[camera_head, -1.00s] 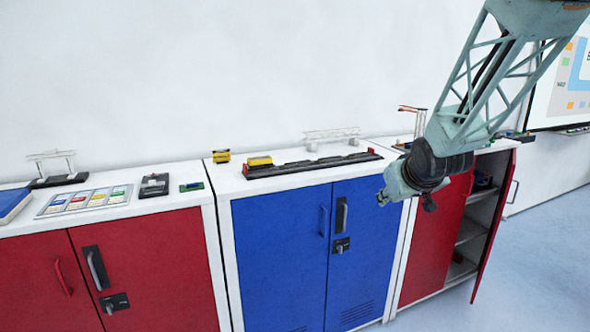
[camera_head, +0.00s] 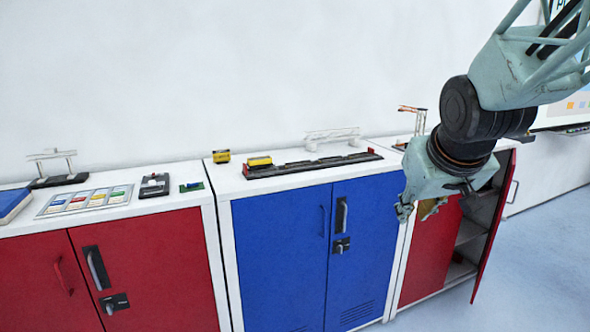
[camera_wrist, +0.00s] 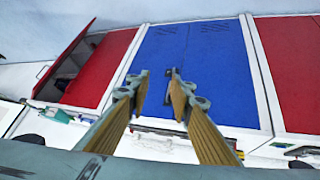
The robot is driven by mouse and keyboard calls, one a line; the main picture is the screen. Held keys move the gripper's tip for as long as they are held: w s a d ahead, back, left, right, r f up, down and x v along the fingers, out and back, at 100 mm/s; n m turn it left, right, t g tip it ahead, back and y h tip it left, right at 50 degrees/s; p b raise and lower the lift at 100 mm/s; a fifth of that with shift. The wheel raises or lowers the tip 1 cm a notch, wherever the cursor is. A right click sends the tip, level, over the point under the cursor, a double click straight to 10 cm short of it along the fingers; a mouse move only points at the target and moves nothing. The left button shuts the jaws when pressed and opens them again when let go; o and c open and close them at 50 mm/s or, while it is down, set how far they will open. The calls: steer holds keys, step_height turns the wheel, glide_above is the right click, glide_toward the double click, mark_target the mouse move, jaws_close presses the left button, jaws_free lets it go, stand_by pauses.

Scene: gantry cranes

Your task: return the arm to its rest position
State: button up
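My arm comes in from the upper right in the head view. My gripper (camera_head: 422,209) hangs in front of the right-hand red cabinet, above the floor and apart from the cabinets as far as I can see. In the wrist view its two fingers (camera_wrist: 157,88) stand apart with nothing between them; the blue doors show through the gap. Its fingertips are small and partly turned away in the head view.
A blue cabinet (camera_head: 285,262) stands between a left red cabinet (camera_head: 150,262) and a right red cabinet (camera_head: 428,258) with its right door open. A black track with a yellow block (camera_head: 260,162) and a crane model (camera_head: 66,166) stand on top. The floor (camera_head: 545,255) is clear.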

steer(key=s+a+g, duration=0.1)
steer(key=s+a, duration=0.1)
steer(key=s, duration=1.5)
steer(key=s+a+m+g+y, duration=0.1)
steer(key=s+a+g, duration=0.1)
steer(key=s, duration=1.5)
steer(key=shift+a+g, duration=0.3)
steer(key=shift+a, duration=0.45)
